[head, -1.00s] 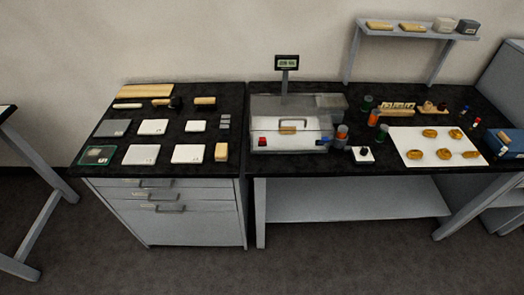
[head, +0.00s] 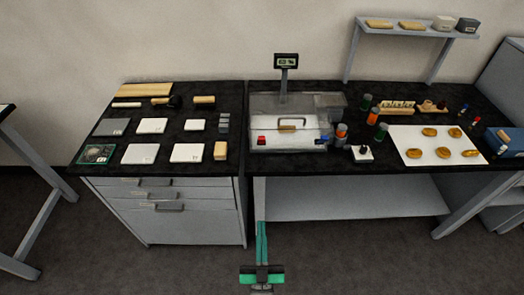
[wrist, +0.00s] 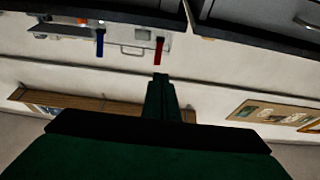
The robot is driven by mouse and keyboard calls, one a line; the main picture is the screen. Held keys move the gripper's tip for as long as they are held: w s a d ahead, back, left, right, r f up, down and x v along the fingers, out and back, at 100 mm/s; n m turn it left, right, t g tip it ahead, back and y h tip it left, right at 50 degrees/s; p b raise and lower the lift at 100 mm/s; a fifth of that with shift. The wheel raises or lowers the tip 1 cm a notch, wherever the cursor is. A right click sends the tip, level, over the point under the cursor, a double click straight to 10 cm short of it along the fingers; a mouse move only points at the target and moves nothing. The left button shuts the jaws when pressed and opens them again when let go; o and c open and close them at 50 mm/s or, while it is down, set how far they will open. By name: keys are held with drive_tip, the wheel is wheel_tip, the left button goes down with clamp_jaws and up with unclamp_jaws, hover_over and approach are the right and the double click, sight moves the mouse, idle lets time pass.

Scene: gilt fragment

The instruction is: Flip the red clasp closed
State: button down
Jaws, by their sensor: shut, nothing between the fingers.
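The red clasp (head: 262,140) is at the front left of the grey case (head: 256,108) on the right-hand bench. In the wrist view, which looks upside down, the red clasp (wrist: 159,50) sticks out from the case front as a strip. Whether it is latched cannot be told. A blue clasp (head: 322,140) is at the case's front right. My gripper (head: 261,224) is low in front of the bench, below the red clasp in the picture and apart from it. Its green fingers (wrist: 160,77) are together and empty.
A drawer cabinet (head: 190,215) is on the left. The floor in front is clear.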

drive_tip(key=w+r+t, duration=0.2)
drive_tip(key=w+r, duration=0.2)
drive_tip(key=w, duration=0.6)
drive_tip(key=shift+d+r+t, duration=0.15)
drive_tip(key=shift+r+t, duration=0.15)
drive_tip(key=shift+r, duration=0.1)
drive_tip(key=shift+w, duration=0.15)
approach(262, 140)
drive_tip(key=x, duration=0.5)
drive_tip(key=shift+w+a+f, duration=0.15)
drive_tip(key=shift+w+a, duration=0.05)
drive_tip(key=shift+w, duration=0.2)
drive_tip(key=shift+w+d+r, duration=0.2)
drive_tip(key=shift+w+r, duration=0.05)
drive_tip(key=shift+w, duration=0.1)
